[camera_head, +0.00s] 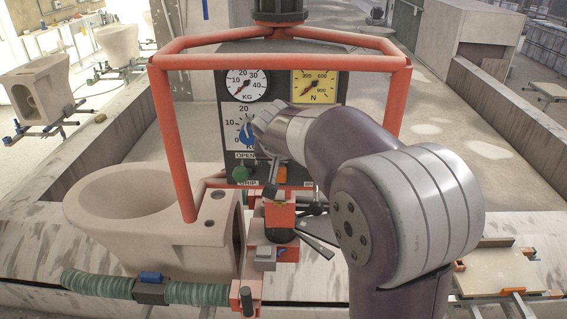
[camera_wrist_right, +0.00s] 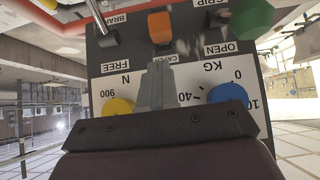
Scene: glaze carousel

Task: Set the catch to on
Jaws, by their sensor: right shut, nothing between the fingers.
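The catch is an orange rocker (camera_wrist_right: 160,27) on the dark control panel, beside a label reading CATCH, in the right wrist view, where the panel appears upside down. An orange piece on the panel also shows in the head view (camera_head: 281,173). I cannot tell which position the catch is in. In the head view my right arm hides part of the panel. My left gripper is not in view.
An orange tubular frame (camera_head: 280,62) stands before the panel. A beige toilet bowl (camera_head: 130,215) stands at left.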

